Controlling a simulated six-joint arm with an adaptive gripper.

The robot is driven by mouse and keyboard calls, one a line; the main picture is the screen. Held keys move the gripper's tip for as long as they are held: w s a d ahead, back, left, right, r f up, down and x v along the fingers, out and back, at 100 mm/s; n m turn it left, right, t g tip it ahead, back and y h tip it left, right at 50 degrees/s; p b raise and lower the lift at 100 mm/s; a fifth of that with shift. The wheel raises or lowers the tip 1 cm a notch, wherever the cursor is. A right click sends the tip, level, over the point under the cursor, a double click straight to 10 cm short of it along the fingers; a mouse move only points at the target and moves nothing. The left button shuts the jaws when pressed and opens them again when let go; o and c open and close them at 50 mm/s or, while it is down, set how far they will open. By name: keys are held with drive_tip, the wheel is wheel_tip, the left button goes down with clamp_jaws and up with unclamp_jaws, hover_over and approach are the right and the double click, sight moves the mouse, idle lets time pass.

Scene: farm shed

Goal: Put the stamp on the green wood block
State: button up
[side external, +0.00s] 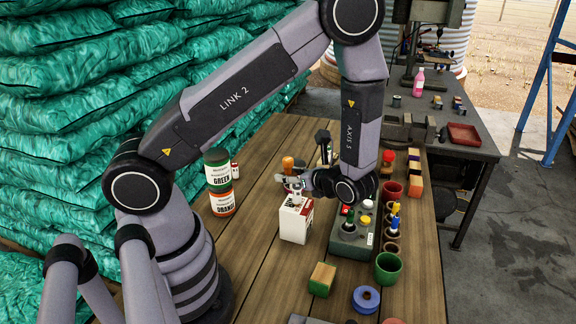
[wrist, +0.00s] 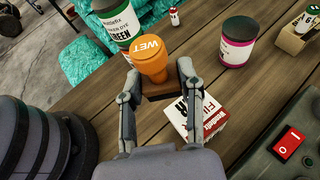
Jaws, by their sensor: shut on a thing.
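The stamp has an orange handle marked WET and a brown base. It shows in the side view (side external: 287,165) and in the wrist view (wrist: 152,62). My gripper (side external: 290,184) is shut on it; in the wrist view my fingers (wrist: 159,88) stand on either side of its base. The stamp is upright, near the top of a white and red box.
The white and red box (side external: 295,221) stands below my gripper. A grey control box (side external: 345,240) is right of it. Green (side external: 217,170) and orange (side external: 222,204) dye jars stand left. A green pot (side external: 388,268) and blue ring (side external: 366,299) lie right of the block.

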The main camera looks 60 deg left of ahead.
drive_tip(key=s+d+f+n+g+h, duration=0.1)
drive_tip(key=s+d+n+g+h, duration=0.15)
drive_tip(key=s+n+g, duration=0.35)
drive_tip(key=s+d+n+g+h, duration=0.1)
drive_tip(key=s+n+g+h, duration=0.25)
drive_tip(key=s, duration=0.35)
drive_tip(key=s+d+n+h, duration=0.4)
drive_tip(key=d+n+h, duration=0.6)
drive_tip(key=h, duration=0.2)
drive_tip(key=n+t+h, duration=0.8)
drive_tip(key=n+t, duration=0.9)
drive_tip(key=n, duration=0.1)
hover_over(321, 272)
drive_tip(key=f, duration=0.4)
drive_tip(key=shift+s+d, duration=0.35)
drive_tip(key=shift+n+t, duration=0.25)
drive_tip(key=shift+n, duration=0.1)
drive_tip(key=f, duration=0.4)
drive_tip(key=shift+w+a+f, duration=0.25)
drive_tip(key=shift+w+a, duration=0.15)
drive_tip(key=shift+f, duration=1.95)
